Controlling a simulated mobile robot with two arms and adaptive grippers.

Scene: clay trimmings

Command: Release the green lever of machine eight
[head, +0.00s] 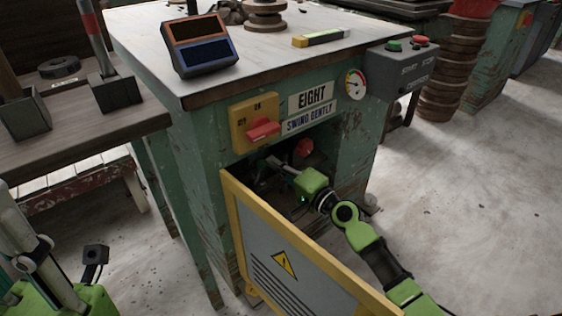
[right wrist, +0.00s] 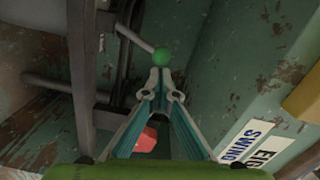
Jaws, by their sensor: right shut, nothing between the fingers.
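The machine marked EIGHT (head: 312,97) is a worn green cabinet with its yellow-framed door (head: 290,262) swung open. My right arm reaches into the opening, and my right gripper (head: 271,161) is partly in shadow there. In the right wrist view my right gripper (right wrist: 161,88) is shut and empty, its fingertips together. The lever's green ball knob (right wrist: 161,57), on a grey rod, appears just beyond the fingertips; I cannot tell whether they touch. The lever is not distinguishable in the head view. My left gripper's fingers are not in view.
A red knob (head: 304,147) sits inside the opening, right of my gripper. A yellow switch box with a red handle (head: 263,130) is on the front above. A grey start/stop box (head: 400,70) hangs at the top right. The open door stands close below my right arm.

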